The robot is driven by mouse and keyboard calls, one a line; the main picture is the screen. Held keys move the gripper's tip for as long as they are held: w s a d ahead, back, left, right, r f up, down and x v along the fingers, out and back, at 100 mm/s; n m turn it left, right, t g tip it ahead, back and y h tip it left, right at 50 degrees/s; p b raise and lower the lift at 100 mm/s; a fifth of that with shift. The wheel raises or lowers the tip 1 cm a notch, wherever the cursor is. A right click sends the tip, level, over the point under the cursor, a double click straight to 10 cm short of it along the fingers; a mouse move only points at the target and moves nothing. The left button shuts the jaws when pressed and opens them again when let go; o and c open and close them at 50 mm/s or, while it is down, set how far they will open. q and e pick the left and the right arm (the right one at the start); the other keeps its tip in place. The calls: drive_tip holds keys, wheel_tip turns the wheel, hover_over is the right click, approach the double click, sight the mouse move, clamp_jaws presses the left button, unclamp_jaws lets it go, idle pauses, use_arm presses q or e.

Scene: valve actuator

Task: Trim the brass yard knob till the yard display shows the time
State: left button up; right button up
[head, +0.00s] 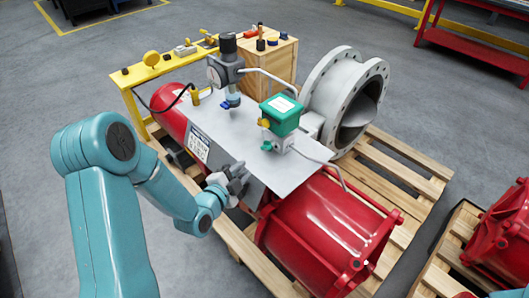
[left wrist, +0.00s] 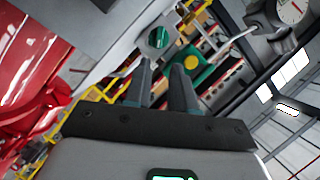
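My left gripper (head: 236,178) is over the front left edge of the grey plate (head: 250,150) on the red actuator (head: 330,235). In the left wrist view its two fingers (left wrist: 163,75) stand apart with nothing between them. A yellow round knob-like part (head: 151,58) is on the yellow stand, well away from the gripper. A smaller yellow part (head: 264,122) sits on the side of a green box (head: 280,115). I cannot tell which is the brass yard knob. No readable yard display shows. My right gripper is not in view.
The yellow stand (head: 135,105) is behind the actuator at left. A grey regulator with a gauge (head: 216,73) and bent grey pipes (head: 268,77) rise above the plate. A wooden crate (head: 270,65) and grey flanged valve (head: 345,90) stand behind. Wooden pallets (head: 395,170) lie below.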

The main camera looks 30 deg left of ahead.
sight(264, 149)
use_arm(q)
drive_tip(key=x, duration=1.2)
drive_tip(key=shift+p, duration=0.4)
clamp_jaws()
